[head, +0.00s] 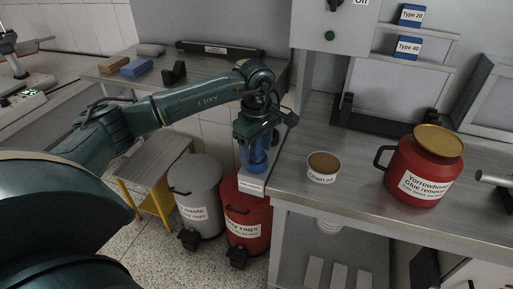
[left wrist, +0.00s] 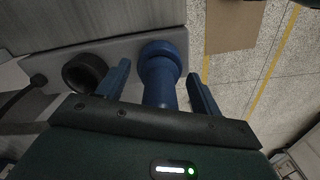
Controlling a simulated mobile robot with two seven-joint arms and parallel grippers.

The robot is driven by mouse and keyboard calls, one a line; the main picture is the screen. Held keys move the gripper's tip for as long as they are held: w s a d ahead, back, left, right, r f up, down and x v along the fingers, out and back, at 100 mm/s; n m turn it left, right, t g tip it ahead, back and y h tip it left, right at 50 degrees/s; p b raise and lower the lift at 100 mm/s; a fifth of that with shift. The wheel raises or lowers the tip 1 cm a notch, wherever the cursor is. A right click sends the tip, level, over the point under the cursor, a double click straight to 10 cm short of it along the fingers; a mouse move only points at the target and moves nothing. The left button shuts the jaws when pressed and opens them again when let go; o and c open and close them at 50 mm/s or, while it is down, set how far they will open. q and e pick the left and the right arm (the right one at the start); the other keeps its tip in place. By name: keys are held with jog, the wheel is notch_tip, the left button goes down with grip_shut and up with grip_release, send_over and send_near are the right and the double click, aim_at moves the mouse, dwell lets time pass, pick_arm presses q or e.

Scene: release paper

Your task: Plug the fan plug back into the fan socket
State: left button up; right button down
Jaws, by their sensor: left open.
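A blue cylindrical piece, which looks like the fan plug (left wrist: 160,75), is on a pale grey ledge (left wrist: 120,45) in the left wrist view. My left gripper (left wrist: 157,72) is open, with one finger on each side of the blue piece and gaps showing. A black round ring (left wrist: 85,72), perhaps the fan socket, lies just left of the left finger. In the head view, my left gripper (head: 257,158) is low over a labelled pale box (head: 252,184) beside the bench. The gripper and wrist mostly hide the plug there. My right gripper is not in view.
A red bin (head: 240,212) and a grey bin (head: 199,195) stand below the gripper. The bench (head: 300,180) to the right holds a small tub (head: 322,168) and a red jug (head: 418,170). A dark cable (left wrist: 22,95) runs at the left in the wrist view.

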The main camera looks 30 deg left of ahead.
pick_arm(q)
jog(key=shift+r, duration=0.3)
notch_tip(320, 180, up, 13)
jog(key=shift+f, duration=0.2)
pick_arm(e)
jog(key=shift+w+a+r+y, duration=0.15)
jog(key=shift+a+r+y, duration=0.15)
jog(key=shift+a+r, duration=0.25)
